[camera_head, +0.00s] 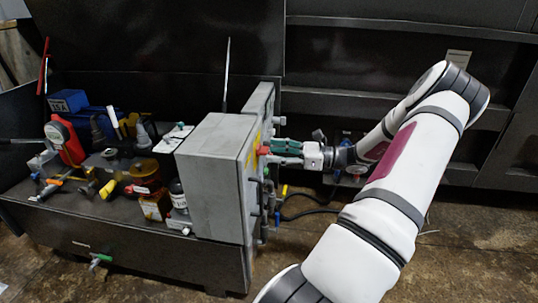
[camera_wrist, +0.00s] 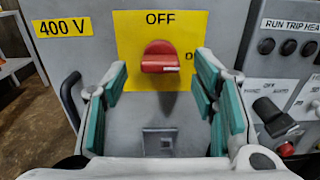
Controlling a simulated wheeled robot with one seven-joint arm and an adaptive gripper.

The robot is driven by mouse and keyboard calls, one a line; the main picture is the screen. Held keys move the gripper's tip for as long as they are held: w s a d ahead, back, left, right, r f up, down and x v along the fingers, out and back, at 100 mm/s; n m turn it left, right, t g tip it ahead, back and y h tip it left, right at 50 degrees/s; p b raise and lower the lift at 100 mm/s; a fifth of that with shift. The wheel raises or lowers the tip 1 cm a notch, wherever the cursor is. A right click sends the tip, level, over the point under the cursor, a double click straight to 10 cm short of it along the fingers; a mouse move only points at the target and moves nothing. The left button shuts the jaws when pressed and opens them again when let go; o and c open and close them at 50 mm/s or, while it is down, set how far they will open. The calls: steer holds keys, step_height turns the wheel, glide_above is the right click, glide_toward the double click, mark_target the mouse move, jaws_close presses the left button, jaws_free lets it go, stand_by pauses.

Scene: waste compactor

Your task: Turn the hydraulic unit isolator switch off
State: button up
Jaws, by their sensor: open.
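The isolator switch is a red knob (camera_wrist: 160,57) on a yellow plate (camera_wrist: 128,25) marked OFF at the top, in the upper middle of the wrist view. Its grip bar lies level; I cannot tell its switch position for sure. My gripper (camera_wrist: 161,95) is open and empty, with teal pads left and right, just below and in front of the knob. I see no contact. In the head view the red knob (camera_head: 263,151) shows on the grey cabinet's right face, and my gripper (camera_head: 283,147) reaches towards it from the right.
The grey cabinet (camera_head: 213,170) stands on a dark bench crowded with tools and bottles at left. A yellow 400 V label (camera_wrist: 63,27) is left of the knob. A black selector knob (camera_wrist: 267,109) and several round buttons are close on the right. A black handle (camera_wrist: 69,98) is at left.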

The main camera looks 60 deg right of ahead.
mark_target(263, 150)
steer(key=shift+x, duration=1.1)
steer(key=c, duration=1.2)
steer(key=shift+o, duration=0.2)
steer(key=shift+n, duration=0.4)
steer(key=shift+f+n+p, duration=0.1)
steer(key=shift+n+p, duration=0.2)
steer(key=shift+n, duration=8.3)
